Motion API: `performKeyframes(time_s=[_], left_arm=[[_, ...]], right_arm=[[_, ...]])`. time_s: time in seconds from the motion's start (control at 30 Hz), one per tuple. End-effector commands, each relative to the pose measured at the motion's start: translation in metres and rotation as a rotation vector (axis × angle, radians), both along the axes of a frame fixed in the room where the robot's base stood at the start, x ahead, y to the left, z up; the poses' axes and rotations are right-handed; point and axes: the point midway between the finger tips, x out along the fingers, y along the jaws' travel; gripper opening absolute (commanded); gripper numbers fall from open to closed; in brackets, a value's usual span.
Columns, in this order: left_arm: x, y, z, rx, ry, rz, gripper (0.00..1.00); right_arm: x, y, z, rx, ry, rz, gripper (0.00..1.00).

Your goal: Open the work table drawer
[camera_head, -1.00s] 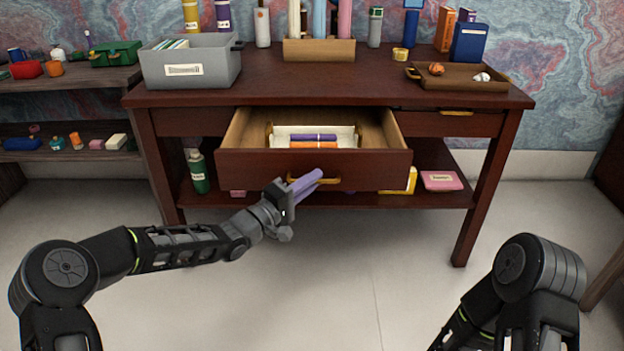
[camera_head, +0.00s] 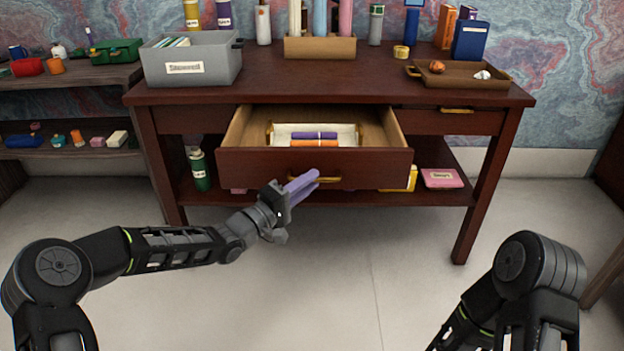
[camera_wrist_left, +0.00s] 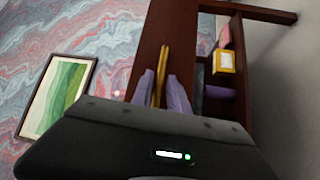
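The dark wooden work table (camera_head: 330,82) has its middle drawer (camera_head: 250,166) pulled well out, with its inside showing. A gold bar handle (camera_head: 330,180) is on the drawer front; it also shows in the left wrist view (camera_wrist_left: 161,65). My left gripper (camera_head: 312,181) is in front of the drawer at the handle, with purple fingers. In the left wrist view its fingers (camera_wrist_left: 162,88) are parted, one on each side of the handle, with a small gap. Contact with the handle cannot be made out. My right gripper is out of view; only the right arm shows.
A white tray (camera_head: 288,129) with purple and orange items lies in the drawer. A grey bin (camera_head: 190,70) and a brown tray (camera_head: 455,82) stand on the table. The lower shelf holds a green bottle (camera_head: 199,170) and a pink box (camera_head: 441,178). The floor ahead is clear.

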Motion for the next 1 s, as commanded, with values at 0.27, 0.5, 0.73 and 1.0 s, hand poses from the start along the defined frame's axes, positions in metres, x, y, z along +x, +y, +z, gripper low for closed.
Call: performKeyframes(time_s=[0.27, 0.5, 0.73, 1.0], left_arm=[[-0.032, 0.034, -0.004, 0.001, 0.001, 0.002, 0.20], [-0.045, 0.046, -0.008, 0.001, 0.001, 0.001, 0.20], [-0.045, 0.046, -0.009, 0.001, 0.001, 0.001, 0.20], [-0.045, 0.046, -0.009, 0.023, -0.021, 0.005, 0.20]], right_arm=[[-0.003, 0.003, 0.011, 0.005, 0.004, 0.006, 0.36], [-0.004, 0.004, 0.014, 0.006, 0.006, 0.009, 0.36], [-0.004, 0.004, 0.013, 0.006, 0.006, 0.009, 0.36], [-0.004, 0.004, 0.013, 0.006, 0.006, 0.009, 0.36]])
